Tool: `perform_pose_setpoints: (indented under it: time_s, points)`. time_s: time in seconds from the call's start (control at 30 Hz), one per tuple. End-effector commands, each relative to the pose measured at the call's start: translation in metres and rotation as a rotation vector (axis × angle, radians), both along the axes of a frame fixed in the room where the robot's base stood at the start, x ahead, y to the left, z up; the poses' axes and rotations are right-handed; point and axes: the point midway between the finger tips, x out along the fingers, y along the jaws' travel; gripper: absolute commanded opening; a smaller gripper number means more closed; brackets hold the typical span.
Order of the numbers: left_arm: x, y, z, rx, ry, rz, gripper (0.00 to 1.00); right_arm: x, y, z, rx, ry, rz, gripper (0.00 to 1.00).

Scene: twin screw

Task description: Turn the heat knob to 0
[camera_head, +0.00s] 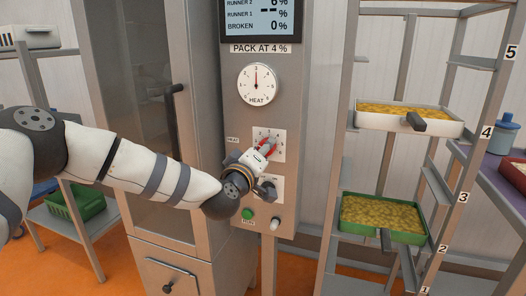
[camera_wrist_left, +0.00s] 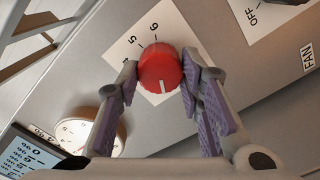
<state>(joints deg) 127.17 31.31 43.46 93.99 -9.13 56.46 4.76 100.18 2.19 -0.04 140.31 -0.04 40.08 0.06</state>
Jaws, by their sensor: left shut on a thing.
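The red heat knob (camera_wrist_left: 158,66) sits on a white numbered plate (camera_wrist_left: 174,24) on the grey control panel. The 4, 5 and 6 show in the left wrist view; a white pointer mark faces the bottom of that picture, where the numbers are hidden. My left gripper (camera_wrist_left: 160,78) has a finger on each side of the knob and is shut on it. In the head view my left gripper (camera_head: 266,149) reaches the plate (camera_head: 281,136) marked HEAT and mostly covers the knob. My right gripper is in neither view.
The round heat gauge (camera_head: 258,96) above has its needle pointing straight up. A fan switch (camera_head: 268,184) and a green button (camera_head: 247,213) lie below, close to my left wrist. A rack with a white tray (camera_head: 408,129) and a green tray (camera_head: 384,233) stands to the right.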

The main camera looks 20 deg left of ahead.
Motion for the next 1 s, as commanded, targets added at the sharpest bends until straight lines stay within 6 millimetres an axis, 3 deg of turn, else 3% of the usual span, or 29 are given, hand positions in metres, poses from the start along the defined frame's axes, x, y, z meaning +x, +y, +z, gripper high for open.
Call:
perform_pose_setpoints:
  time_s: [0.6,1.0]
  points:
    - [0.0,-0.001,-0.004,-0.581,0.026,-0.003,0.06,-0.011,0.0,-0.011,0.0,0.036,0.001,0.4]
    - [0.0,-0.001,-0.004,-0.878,0.036,-0.003,0.06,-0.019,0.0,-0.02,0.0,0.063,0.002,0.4]
